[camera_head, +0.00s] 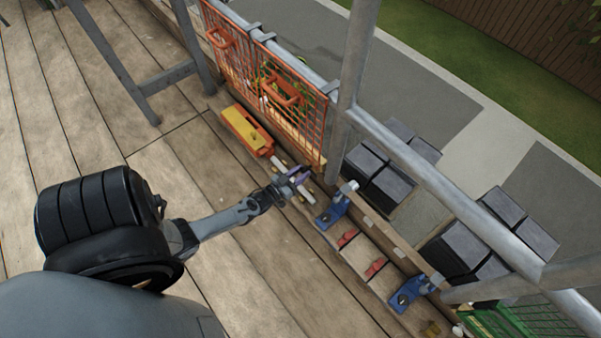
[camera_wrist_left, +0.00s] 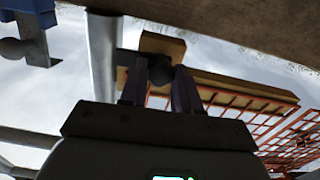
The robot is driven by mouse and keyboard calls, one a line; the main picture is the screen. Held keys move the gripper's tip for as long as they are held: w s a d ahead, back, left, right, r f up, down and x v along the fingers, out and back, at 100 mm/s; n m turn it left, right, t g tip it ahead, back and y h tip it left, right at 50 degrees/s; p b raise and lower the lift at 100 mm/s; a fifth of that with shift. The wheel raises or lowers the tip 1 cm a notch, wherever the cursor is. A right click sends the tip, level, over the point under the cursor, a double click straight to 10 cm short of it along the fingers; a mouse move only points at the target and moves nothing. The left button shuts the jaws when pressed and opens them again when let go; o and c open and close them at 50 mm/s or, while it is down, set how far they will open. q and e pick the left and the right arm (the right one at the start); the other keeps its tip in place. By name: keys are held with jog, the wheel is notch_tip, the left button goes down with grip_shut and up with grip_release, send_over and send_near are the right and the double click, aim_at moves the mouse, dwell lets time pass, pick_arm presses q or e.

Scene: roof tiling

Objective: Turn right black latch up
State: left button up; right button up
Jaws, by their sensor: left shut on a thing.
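My left gripper (camera_head: 298,180) reaches in from the left to the wooden rail, near the lower end of the orange mesh. In the left wrist view its two fingers (camera_wrist_left: 160,88) are shut on a small dark rounded piece (camera_wrist_left: 161,70), which looks like a black latch. Behind that piece are a wooden block (camera_wrist_left: 162,45) and a pale metal post (camera_wrist_left: 103,55). Whether the latch points up or down cannot be told, as the fingers cover its sides. No other black latch can be made out. My right gripper is in neither view.
Blue clamps (camera_head: 333,209) (camera_head: 408,293) and red pieces (camera_head: 347,237) sit along the rail. A yellow and orange tool (camera_head: 247,130) lies on the planks. Orange mesh (camera_head: 300,105) and metal poles (camera_head: 352,80) stand close by. The plank floor (camera_head: 250,270) is clear.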

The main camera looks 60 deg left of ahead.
pick_arm(q)
jog(key=n+p, duration=0.1)
jog(key=n, duration=0.3)
jog(key=shift+a+n, duration=0.1)
jog(key=shift+n, duration=0.2)
jog(key=n, duration=0.4)
jog(key=shift+p, duration=0.4)
jog(key=n, duration=0.5)
jog(key=shift+f+n, duration=0.1)
jog(key=shift+n, duration=1.9)
jog(key=o, duration=1)
jog(key=shift+o, duration=0.2)
jog(key=shift+s, duration=0.15)
